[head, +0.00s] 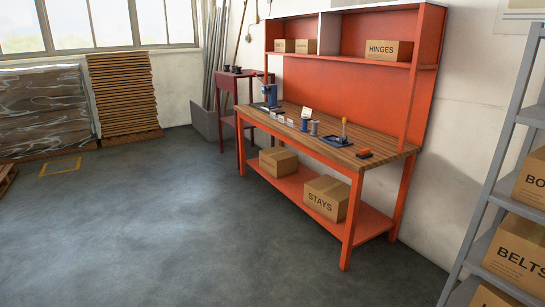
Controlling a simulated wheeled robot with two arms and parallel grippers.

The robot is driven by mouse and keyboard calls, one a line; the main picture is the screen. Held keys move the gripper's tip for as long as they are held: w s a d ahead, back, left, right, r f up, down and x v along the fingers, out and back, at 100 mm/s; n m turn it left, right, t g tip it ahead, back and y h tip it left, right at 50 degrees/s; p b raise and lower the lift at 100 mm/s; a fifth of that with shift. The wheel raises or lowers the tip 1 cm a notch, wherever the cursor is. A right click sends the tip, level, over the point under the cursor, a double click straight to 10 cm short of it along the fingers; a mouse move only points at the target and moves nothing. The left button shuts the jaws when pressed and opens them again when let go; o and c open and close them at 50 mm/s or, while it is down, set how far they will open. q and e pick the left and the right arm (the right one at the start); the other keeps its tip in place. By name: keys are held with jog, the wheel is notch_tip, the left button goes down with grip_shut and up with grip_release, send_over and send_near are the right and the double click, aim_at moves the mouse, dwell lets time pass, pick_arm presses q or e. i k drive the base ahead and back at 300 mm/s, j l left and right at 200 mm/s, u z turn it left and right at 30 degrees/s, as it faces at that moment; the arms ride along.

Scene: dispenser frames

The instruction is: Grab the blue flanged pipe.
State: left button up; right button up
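A small blue upright piece (304,122), which looks like the blue flanged pipe, stands near the middle of the wooden top of an orange workbench (376,158). It is too small here to make out its flanges clearly. A grey cylinder (314,129) stands just to its right, and a small white card (306,112) is right behind it. Neither of my grippers is in view.
A blue tool (269,95) stands at the bench's far end; a blue tray (337,141) and an orange-black item (364,153) lie nearer. A grey rack (490,205) stands at right. The floor (180,220) before the bench is clear.

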aim_at(305, 118)
jog(key=i, duration=2.9)
